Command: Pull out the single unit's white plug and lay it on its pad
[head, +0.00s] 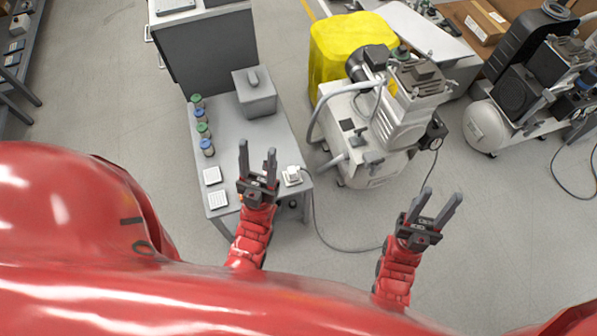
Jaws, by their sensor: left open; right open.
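The single compressor unit (375,130), white with a silver motor head, stands on the floor right of a small grey table (240,140). A white plug (292,172) is at the table's right front corner, on a small pale square piece; whether it is seated in a socket is too small to tell. Two white square pads, one (212,175) behind the other (218,199), lie at the table's left front. My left gripper (257,156) is open and empty above the table, just left of the plug. My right gripper (440,194) is open and empty over the floor, right of the table.
A grey cable (345,249) loops across the floor between table and compressor. Several small jars (201,128) and a grey box (255,93) stand on the table. A yellow-covered object (340,45) and another compressor (510,110) stand farther back. Floor between my arms is mostly clear.

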